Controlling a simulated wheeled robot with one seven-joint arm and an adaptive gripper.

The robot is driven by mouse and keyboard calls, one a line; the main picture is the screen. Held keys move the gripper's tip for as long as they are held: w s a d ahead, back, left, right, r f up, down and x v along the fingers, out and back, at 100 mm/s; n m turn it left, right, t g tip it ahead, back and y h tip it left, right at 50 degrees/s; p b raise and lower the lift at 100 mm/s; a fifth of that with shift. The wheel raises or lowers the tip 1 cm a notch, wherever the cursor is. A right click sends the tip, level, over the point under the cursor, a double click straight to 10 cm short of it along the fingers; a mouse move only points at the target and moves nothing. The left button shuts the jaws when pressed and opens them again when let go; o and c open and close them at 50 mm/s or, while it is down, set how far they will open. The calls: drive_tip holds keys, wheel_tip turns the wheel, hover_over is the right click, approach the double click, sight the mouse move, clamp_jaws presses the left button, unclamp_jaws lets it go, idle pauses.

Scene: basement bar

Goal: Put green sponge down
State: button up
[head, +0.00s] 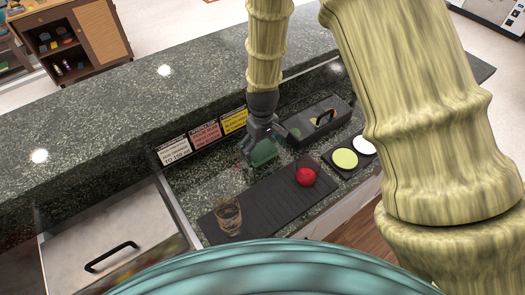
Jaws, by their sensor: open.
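The green sponge (264,152) rests at the back edge of the dark ribbed bar mat on the lower counter, or just behind it; I cannot tell which. My gripper (258,150) points down right at the sponge, with its dark fingers open around or just beside it. The fingers hide part of the sponge, so I cannot tell whether they touch it.
The dark bar mat (262,205) holds a clear glass (229,215) and a red ball-like object (306,173). A black caddy (318,122) and a tray with green and white discs (345,158) are at right. A raised granite ledge (110,115) with signs stands behind.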

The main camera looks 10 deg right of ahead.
sight(263, 151)
wheel_tip(263, 151, up, 10)
drive_tip(key=b, duration=0.3)
idle(0.4)
drive_tip(key=shift+s+d+f, duration=0.1)
idle(0.4)
